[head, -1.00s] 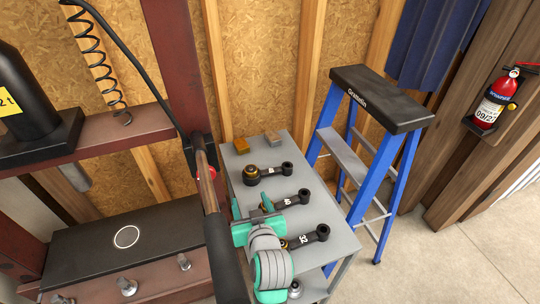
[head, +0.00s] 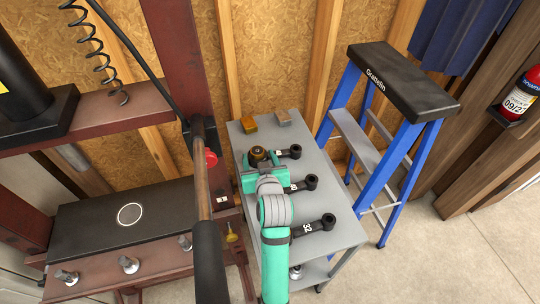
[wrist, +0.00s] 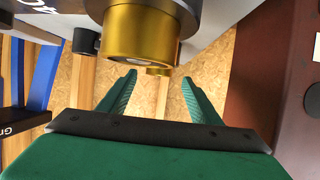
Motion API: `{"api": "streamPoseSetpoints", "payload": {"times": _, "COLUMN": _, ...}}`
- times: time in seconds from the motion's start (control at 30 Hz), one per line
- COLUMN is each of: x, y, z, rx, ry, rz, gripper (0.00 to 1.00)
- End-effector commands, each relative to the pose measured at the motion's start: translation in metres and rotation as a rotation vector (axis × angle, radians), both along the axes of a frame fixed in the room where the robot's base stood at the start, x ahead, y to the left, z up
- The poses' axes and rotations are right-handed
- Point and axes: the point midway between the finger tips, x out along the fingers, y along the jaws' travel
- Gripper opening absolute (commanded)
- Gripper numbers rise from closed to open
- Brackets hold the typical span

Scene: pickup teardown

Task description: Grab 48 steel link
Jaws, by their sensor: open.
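Three dark links with round eyes lie in a row on a grey cart. The farthest link (head: 294,151), at the gripper's fingertips, has a brass-coloured big end; its white label is too small to read surely as 48. My gripper (head: 264,165) is open on the near side of that end. In the wrist view, a gold cylinder (wrist: 140,35) stands just ahead of my open fingers (wrist: 158,80), not between them. A black round end (wrist: 86,40) shows to its left. The middle link (head: 311,183) is partly hidden by my gripper. The nearest link (head: 328,220) reads 32.
A blue stepladder (head: 405,85) stands to the right. A red press frame (head: 175,60) and a lever (head: 204,190) are close on the left.

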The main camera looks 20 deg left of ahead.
Motion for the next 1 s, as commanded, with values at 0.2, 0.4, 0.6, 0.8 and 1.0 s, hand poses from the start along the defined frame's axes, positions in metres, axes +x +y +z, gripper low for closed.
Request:
{"api": "streamPoseSetpoints", "payload": {"times": 0.2, "x": 0.024, "y": 0.011, "z": -0.011, "rx": -0.002, "ry": 0.000, "rz": 0.001, "gripper": 0.58}}
{"api": "streamPoseSetpoints", "payload": {"times": 0.4, "x": 0.028, "y": 0.014, "z": -0.013, "rx": 0.000, "ry": 0.000, "rz": 0.001, "gripper": 0.58}}
{"api": "streamPoseSetpoints", "payload": {"times": 0.6, "x": 0.028, "y": 0.014, "z": -0.013, "rx": 0.000, "ry": 0.000, "rz": 0.001, "gripper": 0.39}}
{"api": "streamPoseSetpoints", "payload": {"times": 0.8, "x": 0.028, "y": 0.014, "z": -0.013, "rx": 0.000, "ry": 0.000, "rz": 0.001, "gripper": 0.00}}
{"api": "streamPoseSetpoints", "payload": {"times": 1.0, "x": 0.028, "y": 0.014, "z": -0.013, "rx": 0.000, "ry": 0.001, "rz": 0.001, "gripper": 0.00}}
